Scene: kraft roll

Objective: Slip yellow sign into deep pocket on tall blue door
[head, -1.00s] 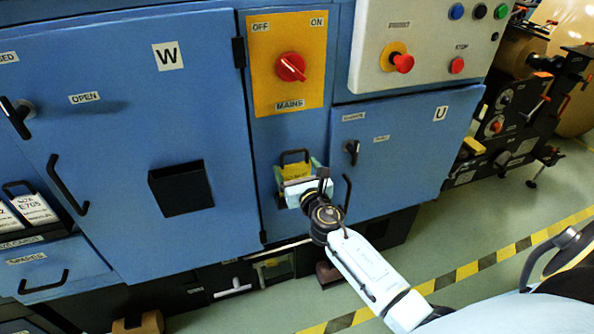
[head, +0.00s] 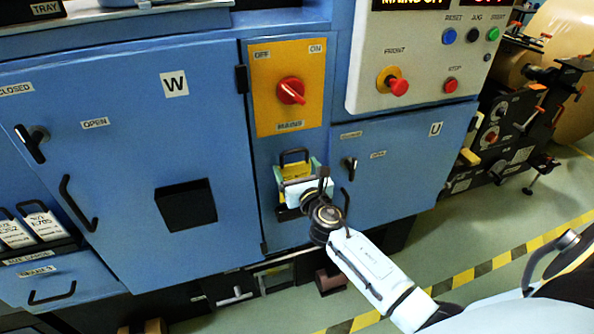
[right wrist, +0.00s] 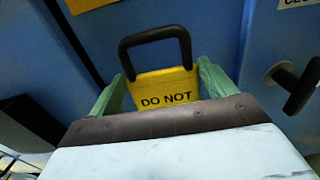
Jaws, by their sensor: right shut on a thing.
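The yellow sign (head: 294,171) with its black loop handle is in front of the blue panel below the mains switch. In the right wrist view the sign (right wrist: 165,88) reads "DO NOT" and stands between my two green fingers. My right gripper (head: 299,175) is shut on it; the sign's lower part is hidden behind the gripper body. The tall blue door (head: 120,150) marked W is to the left. Its deep black pocket (head: 186,204) is on the lower right of the door, left of the sign and a little lower. My left gripper is out of view.
A dark holder (head: 285,214) shows partly below my right gripper on the panel. The red mains switch (head: 291,91) is above the sign. The W door has a long black handle (head: 75,205). A smaller door marked U (head: 400,165) with a knob is close on the right.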

